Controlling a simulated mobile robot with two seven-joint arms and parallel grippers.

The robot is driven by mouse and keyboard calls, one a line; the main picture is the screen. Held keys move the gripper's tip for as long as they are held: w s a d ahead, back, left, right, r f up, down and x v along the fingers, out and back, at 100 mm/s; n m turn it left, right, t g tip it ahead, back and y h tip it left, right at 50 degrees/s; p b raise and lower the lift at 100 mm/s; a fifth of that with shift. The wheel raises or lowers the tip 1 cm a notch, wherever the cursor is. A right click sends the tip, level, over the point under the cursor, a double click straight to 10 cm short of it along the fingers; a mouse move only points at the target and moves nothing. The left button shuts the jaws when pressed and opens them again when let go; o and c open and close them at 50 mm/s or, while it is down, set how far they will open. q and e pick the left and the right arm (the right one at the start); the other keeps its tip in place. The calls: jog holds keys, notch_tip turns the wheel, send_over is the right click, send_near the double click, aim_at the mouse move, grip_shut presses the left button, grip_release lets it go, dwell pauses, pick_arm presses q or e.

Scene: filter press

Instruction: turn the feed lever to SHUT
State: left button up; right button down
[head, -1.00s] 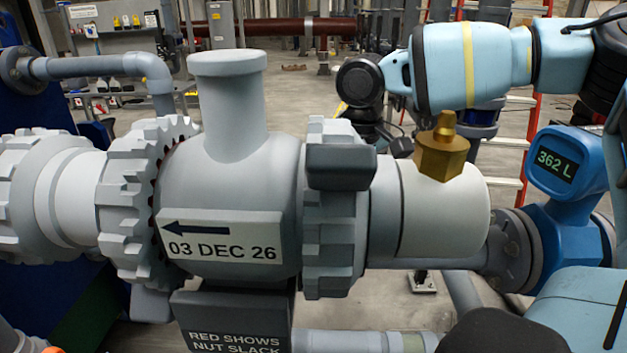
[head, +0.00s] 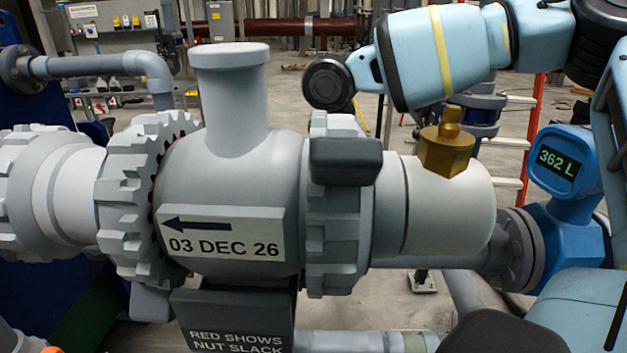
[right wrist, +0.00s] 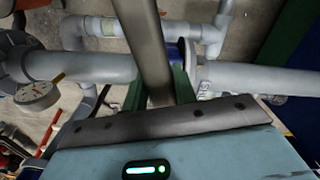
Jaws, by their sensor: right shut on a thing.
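The feed lever (right wrist: 146,40) looks like a long grey bar in the right wrist view, running from the top edge down to my gripper. My right gripper (right wrist: 160,98) is shut on this bar; green parts show on both sides of it. My left gripper is not in view.
A brass plug (head: 447,145) tops the pale pipe end. A blue meter (head: 570,165) reads 362 L at the right. In the right wrist view a round gauge (right wrist: 38,93) stands at left, and grey pipes (right wrist: 265,80) cross beyond the gripper. A red ladder (head: 535,125) stands behind.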

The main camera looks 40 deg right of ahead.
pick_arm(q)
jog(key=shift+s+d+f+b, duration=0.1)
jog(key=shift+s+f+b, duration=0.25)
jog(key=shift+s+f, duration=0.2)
pick_arm(e)
jog(key=a+m, duration=0.1)
jog(key=w+a+m, duration=0.1)
jog(key=m, duration=0.1)
jog(key=a+m, duration=0.1)
jog(key=shift+w, duration=0.4)
jog(key=c, duration=1.3)
grip_release()
jog(key=shift+w+a, duration=0.1)
jog(key=shift+a, duration=0.05)
jog(key=shift+c, duration=0.2)
jog(key=o, duration=0.5)
jog(key=shift+w+a, duration=0.2)
jog(key=shift+a, duration=0.05)
jog(key=shift+s+d, duration=0.1)
jog(key=shift+d, duration=0.05)
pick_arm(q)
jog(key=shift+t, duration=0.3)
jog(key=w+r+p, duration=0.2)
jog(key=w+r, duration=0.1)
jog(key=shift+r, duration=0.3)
pick_arm(e)
notch_tip(320, 180, up, 7)
